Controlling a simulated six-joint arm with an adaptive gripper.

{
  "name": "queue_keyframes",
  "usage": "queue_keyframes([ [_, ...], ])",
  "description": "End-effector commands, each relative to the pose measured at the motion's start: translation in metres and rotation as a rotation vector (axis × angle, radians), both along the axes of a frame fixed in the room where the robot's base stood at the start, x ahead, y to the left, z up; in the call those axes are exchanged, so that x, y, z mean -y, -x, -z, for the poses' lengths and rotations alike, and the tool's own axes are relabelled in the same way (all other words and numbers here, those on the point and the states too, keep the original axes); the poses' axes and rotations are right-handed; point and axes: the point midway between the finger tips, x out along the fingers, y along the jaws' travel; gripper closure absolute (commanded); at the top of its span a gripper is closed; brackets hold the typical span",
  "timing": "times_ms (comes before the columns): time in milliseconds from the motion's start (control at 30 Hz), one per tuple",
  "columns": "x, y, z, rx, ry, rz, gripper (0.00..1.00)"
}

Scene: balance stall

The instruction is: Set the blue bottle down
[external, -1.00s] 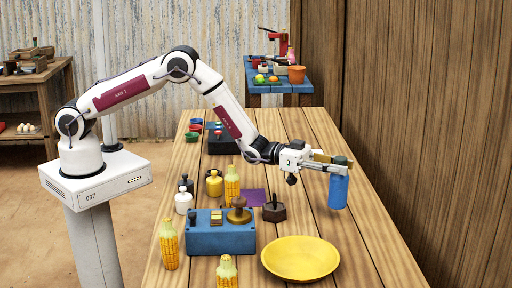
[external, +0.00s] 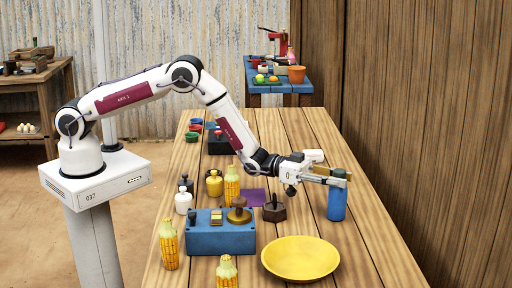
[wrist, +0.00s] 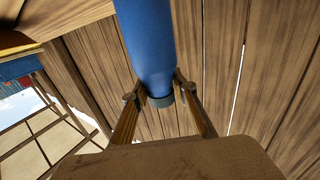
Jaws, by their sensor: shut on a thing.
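The blue bottle (external: 337,206) is upright over the right side of the wooden table, with a dark green cap at its top. My gripper (external: 341,179) is shut on it near the cap, reaching in from the left. In the wrist view the bottle (wrist: 148,40) stands between my two fingers, its dark cap end toward the camera. I cannot tell whether its base touches the table.
A yellow plate (external: 300,259) lies in front and to the left of the bottle. The wooden wall (external: 425,130) rises on the right.

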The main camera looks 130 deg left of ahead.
Motion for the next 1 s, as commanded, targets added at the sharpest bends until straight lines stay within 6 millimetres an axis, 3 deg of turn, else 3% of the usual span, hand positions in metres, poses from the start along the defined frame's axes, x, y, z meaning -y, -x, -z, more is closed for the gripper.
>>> queue_keyframes([
  [33,0.000,0.000,0.000,0.002,0.000,0.000,1.00],
  [67,0.000,0.000,0.001,0.000,0.000,0.000,0.68],
  [100,0.000,0.000,0.001,0.000,0.000,0.000,0.57],
  [133,0.000,0.000,0.001,0.000,0.000,0.000,0.56],
  [633,0.000,0.001,-0.002,-0.001,0.000,0.000,0.56],
  [1000,0.005,0.024,-0.001,-0.002,0.001,-0.001,0.56],
])
